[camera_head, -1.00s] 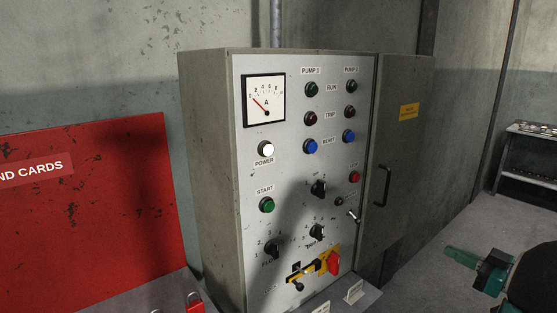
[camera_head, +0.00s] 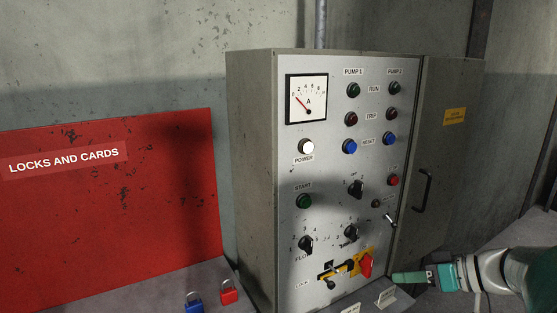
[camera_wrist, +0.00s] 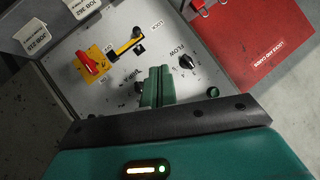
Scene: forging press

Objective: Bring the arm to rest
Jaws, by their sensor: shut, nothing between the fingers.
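My gripper (camera_head: 408,277) is at the lower right in the head view, in front of the lower right part of the grey control cabinet (camera_head: 252,180). Its green fingers are together with nothing between them. In the wrist view the shut fingers (camera_wrist: 158,87) point at the panel face, over the area near the lower knobs. I cannot tell how far the fingertips are from the panel, but no contact shows. The red rotary handle (camera_head: 366,264) on its yellow plate is close to the left of my fingers in the head view.
A red locks-and-cards board (camera_head: 110,205) stands left of the cabinet. A blue padlock (camera_head: 194,306) and a red padlock (camera_head: 229,294) lie on the ledge below it. The open cabinet door (camera_head: 450,150) is on the right. White cards (camera_head: 386,297) stand on the cabinet's front ledge.

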